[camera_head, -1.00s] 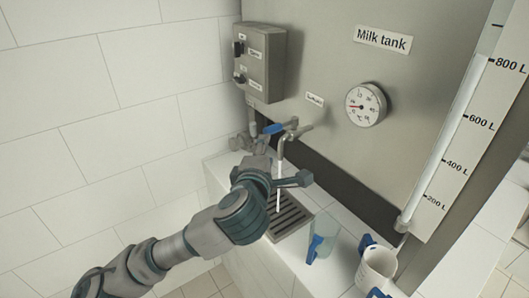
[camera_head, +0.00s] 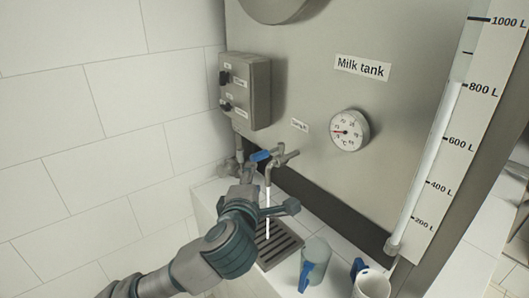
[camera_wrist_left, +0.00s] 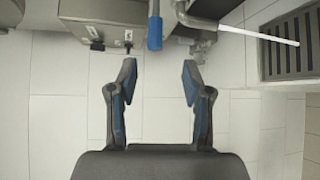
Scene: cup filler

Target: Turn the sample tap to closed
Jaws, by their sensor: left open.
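The sample tap (camera_head: 275,160) sticks out of the tank wall below a small label. Its blue lever (camera_head: 260,155) points left in the head view and also shows in the left wrist view (camera_wrist_left: 155,33). A white stream (camera_head: 267,212) runs from the spout down to the drain grate. My left gripper (camera_head: 268,190) is open and empty, below and in front of the tap. In the left wrist view its two fingers (camera_wrist_left: 160,73) are spread, with the lever just beyond and between them, apart from both. My right gripper is not in view.
A clear cup with a blue handle (camera_head: 313,259) stands right of the drain grate (camera_head: 277,246). A white jug (camera_head: 372,284) is farther right. A grey control box (camera_head: 246,90) is on the wall above left of the tap. A dial gauge (camera_head: 348,130) is to the right.

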